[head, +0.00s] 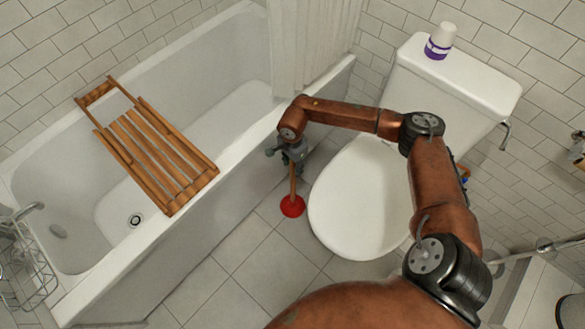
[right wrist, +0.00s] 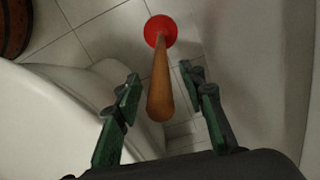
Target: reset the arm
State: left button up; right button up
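A plunger with a red rubber cup (head: 292,207) and a wooden handle (head: 293,182) stands upright on the floor between the bathtub and the toilet. My right gripper (head: 293,155) is above it, at the top of the handle. In the right wrist view the green fingers of my right gripper (right wrist: 160,76) are spread apart. The handle (right wrist: 160,88) lies between them, with a gap on each side. The red cup (right wrist: 160,31) shows beyond the fingertips. My left gripper is in neither view.
The white bathtub (head: 105,285) is on the left, with a wooden rack (head: 150,145) across its rim. The toilet (head: 360,200) stands right of the plunger, partly behind my right arm. A purple-and-white container (head: 440,42) is on the tank. Tiled floor (head: 245,265) in front is clear.

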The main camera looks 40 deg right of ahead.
notch_tip(320, 180, up, 10)
jog(key=shift+f, duration=0.25)
